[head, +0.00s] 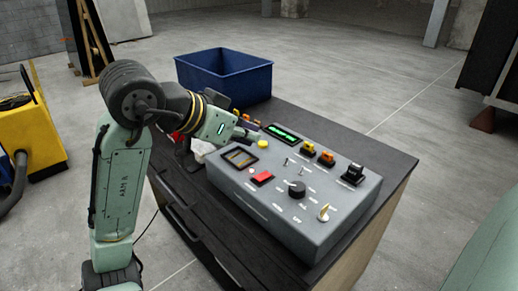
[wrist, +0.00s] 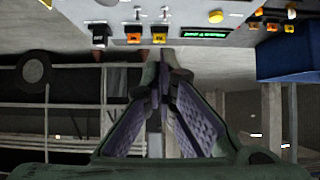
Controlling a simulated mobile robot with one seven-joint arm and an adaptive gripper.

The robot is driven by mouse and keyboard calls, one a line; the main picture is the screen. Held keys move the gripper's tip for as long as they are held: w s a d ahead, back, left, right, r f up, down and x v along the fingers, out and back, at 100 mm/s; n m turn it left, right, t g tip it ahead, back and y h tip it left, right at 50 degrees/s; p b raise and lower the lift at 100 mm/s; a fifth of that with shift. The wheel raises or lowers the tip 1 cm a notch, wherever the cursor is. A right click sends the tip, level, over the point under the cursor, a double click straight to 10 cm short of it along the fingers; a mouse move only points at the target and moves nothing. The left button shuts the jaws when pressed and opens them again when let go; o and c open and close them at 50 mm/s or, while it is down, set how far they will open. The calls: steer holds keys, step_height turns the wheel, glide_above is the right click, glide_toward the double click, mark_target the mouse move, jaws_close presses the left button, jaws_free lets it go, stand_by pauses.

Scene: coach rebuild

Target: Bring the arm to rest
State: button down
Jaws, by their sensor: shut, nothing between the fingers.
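My arm comes up at the left of the head view and bends over toward the grey control box (head: 330,222). My gripper (head: 250,136) points right, above the box's back left part near the green display (head: 283,133). In the wrist view my gripper's purple-padded fingers (wrist: 163,64) meet at the tips, shut and empty. The box's face (wrist: 180,42) spans the top of that view, with orange and yellow switches. I cannot tell whether the fingertips touch the box.
The box stands on a dark-topped cabinet (head: 388,150). A blue bin (head: 226,75) stands at its back; it also shows in the wrist view (wrist: 290,62). A yellow machine (head: 28,125) is on the floor at the left. The floor behind is open.

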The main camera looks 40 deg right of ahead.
steer(key=shift+v, duration=0.75)
steer(key=shift+d+r, duration=0.1)
steer(key=shift+r, duration=0.05)
steer(key=shift+w, duration=0.1)
